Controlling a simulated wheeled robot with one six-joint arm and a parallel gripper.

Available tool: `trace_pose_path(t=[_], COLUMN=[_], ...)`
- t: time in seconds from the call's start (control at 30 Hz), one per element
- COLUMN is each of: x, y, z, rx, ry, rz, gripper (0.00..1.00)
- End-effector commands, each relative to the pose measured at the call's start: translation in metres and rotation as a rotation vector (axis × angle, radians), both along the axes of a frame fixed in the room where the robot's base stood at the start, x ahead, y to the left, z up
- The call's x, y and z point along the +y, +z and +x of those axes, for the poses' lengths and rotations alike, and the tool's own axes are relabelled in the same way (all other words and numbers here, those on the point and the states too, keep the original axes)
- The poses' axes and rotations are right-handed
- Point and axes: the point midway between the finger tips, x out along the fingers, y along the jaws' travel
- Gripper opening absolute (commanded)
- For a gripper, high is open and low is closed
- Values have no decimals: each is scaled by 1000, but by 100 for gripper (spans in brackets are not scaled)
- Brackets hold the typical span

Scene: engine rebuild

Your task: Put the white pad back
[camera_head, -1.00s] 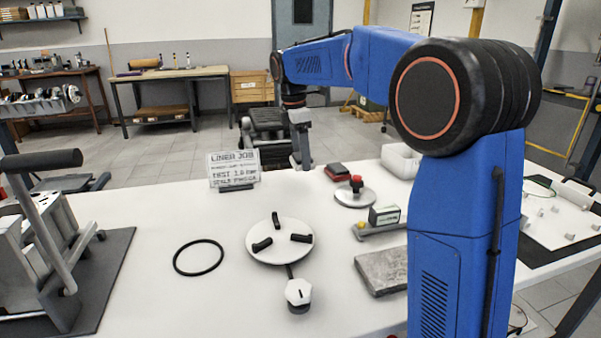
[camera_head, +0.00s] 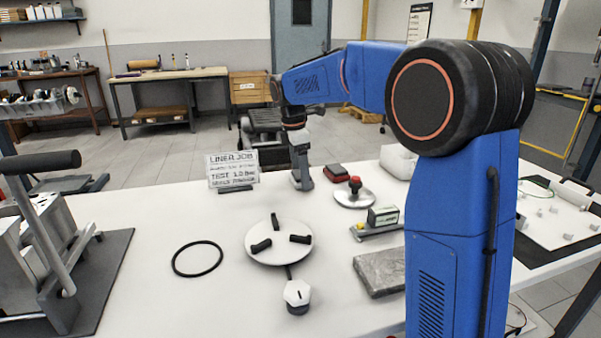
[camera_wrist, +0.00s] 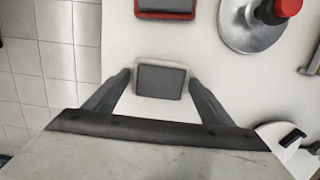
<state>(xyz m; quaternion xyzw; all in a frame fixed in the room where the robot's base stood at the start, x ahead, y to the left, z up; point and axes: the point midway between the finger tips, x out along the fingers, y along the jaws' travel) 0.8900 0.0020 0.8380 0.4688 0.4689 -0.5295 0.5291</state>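A small pad with a white rim and a grey top (camera_wrist: 161,81) lies on the white bench in the wrist view. My gripper (camera_wrist: 160,74) is open, with one finger on each side of the pad and the tips close to its edges. I cannot tell whether they touch it. In the head view my gripper (camera_head: 303,187) points down near the bench's far edge, and the pad is not clearly visible there. A similar red and black pad (camera_head: 336,170) lies just to the right; it also shows at the top of the wrist view (camera_wrist: 165,8).
A metal disc with a red knob (camera_head: 354,194) stands right of the gripper. A sign (camera_head: 233,168) stands to its left. Nearer are a round white plate (camera_head: 279,253), a black ring (camera_head: 198,259) and a grey slab (camera_head: 380,272). The bench between ring and sign is clear.

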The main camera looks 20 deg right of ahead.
Motion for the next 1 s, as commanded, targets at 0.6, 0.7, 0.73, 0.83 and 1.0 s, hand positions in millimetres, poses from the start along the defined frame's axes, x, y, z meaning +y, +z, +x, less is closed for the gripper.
trace_pose_path(t=[0.6, 0.7, 0.73, 0.83, 1.0], x=[4, 6, 7, 9, 12], y=[31, 51, 57, 76, 103], z=[1, 1, 1, 1, 1], rx=[-4, -3, -3, -3, -2], ry=[0, 0, 0, 0, 0], rz=[1, 1, 1, 1, 1], gripper=[84, 84, 84, 84, 84])
